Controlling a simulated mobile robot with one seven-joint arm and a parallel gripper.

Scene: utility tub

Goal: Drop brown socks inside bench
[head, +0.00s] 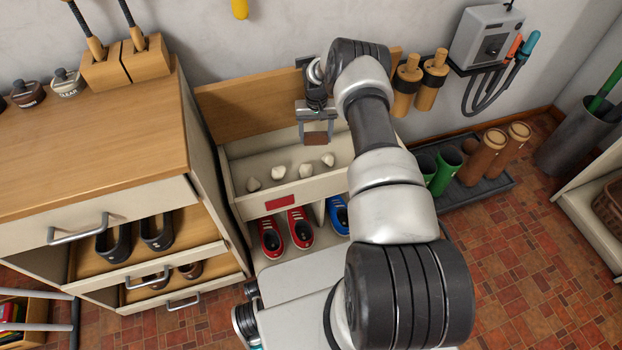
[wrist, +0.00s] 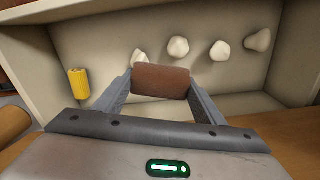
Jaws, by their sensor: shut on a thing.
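The brown socks (wrist: 161,81) are a small rolled brown bundle, held between the two fingers of my gripper (wrist: 160,90). In the head view my gripper (head: 317,130) hangs over the bench (head: 240,188) with the brown bundle (head: 316,138) at its fingertips. The bench is cream, with its wooden lid (head: 245,112) raised at the back and an open compartment. Inside lie several white lumpy bundles (head: 306,171). In the wrist view the brown socks are above the compartment floor (wrist: 105,50), to the left of most white bundles.
A yellow cylinder (wrist: 79,83) lies in the compartment's left part in the wrist view. Red shoes (head: 300,228) and a blue shoe (head: 339,214) sit in cubbies below. A wooden-topped cabinet (head: 90,140) with open drawers stands left. Boots (head: 482,157) stand on a tray at right.

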